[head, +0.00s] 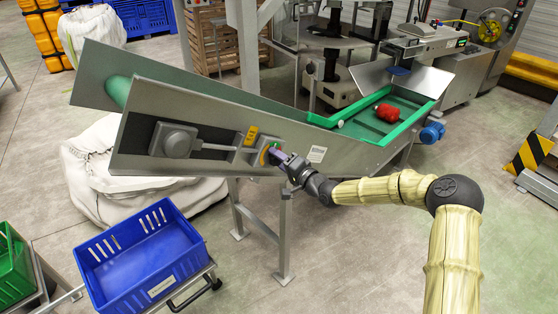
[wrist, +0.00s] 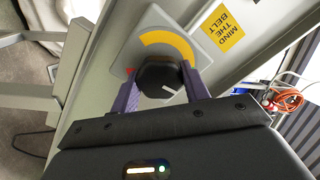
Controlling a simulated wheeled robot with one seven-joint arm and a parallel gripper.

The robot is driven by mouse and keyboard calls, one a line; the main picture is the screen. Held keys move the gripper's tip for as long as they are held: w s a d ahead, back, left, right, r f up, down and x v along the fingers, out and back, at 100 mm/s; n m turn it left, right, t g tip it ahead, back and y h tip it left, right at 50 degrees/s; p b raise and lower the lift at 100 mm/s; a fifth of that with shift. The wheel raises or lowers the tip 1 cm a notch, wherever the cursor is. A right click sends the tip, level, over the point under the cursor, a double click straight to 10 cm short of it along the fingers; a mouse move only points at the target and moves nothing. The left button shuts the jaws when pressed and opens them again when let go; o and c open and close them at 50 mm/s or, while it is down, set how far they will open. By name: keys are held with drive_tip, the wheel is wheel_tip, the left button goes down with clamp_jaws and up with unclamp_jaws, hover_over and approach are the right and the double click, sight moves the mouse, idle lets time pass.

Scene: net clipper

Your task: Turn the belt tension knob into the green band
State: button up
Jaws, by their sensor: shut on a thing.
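The belt tension knob (wrist: 158,78) is black, with a short white pointer line on its lower right in the wrist view. It sits on a grey dial plate (wrist: 153,22) with a yellow arc above it and a small red patch at its left.
A red item (head: 387,113) lies on the green belt. A blue crate (head: 145,255) stands at lower left.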

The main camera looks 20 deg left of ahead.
drive_tip(key=shift+m, duration=0.6)
drive_tip(key=shift+f, duration=0.1)
drive_tip(key=o, duration=1)
drive_tip(key=b+v, duration=0.2)
drive_tip(key=v, duration=1.5)
drive_tip(key=shift+s+d, duration=0.15)
drive_tip(key=shift+d, duration=0.05)
